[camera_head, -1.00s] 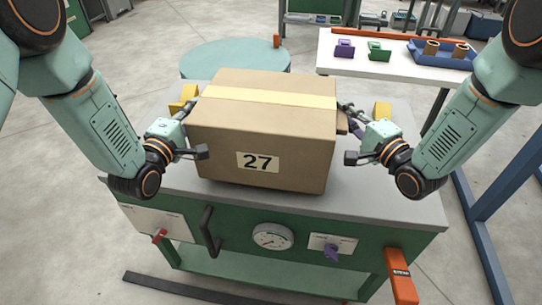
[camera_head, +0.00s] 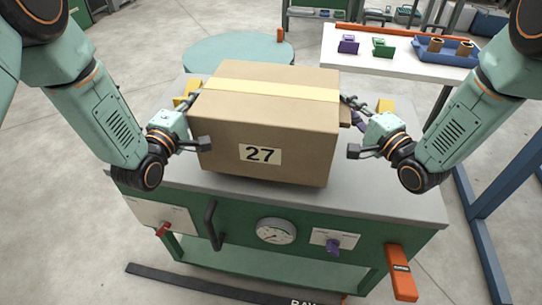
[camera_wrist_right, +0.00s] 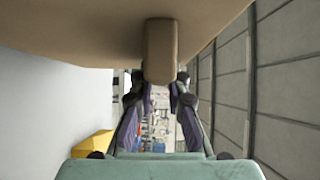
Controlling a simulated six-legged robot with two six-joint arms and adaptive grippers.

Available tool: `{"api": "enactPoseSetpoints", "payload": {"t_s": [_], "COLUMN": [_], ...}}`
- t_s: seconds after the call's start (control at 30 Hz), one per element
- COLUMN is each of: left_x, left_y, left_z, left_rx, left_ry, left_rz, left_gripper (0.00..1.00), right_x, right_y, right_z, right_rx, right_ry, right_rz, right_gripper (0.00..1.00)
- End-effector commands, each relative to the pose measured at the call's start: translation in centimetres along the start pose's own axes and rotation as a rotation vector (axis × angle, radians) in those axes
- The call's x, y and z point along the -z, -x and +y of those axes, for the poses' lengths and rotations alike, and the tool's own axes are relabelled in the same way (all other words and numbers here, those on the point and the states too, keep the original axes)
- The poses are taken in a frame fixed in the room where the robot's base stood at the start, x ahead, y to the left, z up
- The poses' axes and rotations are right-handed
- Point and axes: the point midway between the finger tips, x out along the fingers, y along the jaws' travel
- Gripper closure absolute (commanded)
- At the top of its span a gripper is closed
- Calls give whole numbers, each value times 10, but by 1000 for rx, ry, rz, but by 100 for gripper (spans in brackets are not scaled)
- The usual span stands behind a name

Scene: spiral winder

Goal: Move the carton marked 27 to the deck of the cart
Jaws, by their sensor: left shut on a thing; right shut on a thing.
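The brown carton (camera_head: 262,120) has a pale tape strip on top and a label reading 27 on its front. It is over the grey top of the green bench (camera_head: 395,205); I cannot tell whether it touches it. My left gripper (camera_head: 188,118) is at its left side, fingertips partly hidden, shut on the carton. My right gripper (camera_head: 352,112) is shut on a brown tab at its right side. In the right wrist view the fingers (camera_wrist_right: 160,92) close around this tab (camera_wrist_right: 160,50), under the carton (camera_wrist_right: 90,30). I cannot make out a cart.
Yellow blocks (camera_head: 385,110) sit on the bench beside the carton. The bench front has a handle (camera_head: 211,225), a gauge (camera_head: 276,231) and an orange part (camera_head: 401,272). Behind are a round teal table (camera_head: 215,52) and a white table (camera_head: 395,62) with small parts and a blue tray (camera_head: 445,52).

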Motion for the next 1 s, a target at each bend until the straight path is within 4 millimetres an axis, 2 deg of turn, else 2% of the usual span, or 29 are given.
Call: {"api": "enactPoseSetpoints", "payload": {"t_s": [1.0], "left_x": [0], "left_y": [-1], "left_z": [-33], "left_rx": [-5], "left_ry": [-1], "left_rz": [-1], "left_gripper": [100], "right_x": [1], "right_y": [0], "right_z": [33], "right_rx": [5], "right_ry": [0], "right_rz": [0], "right_gripper": [100]}}
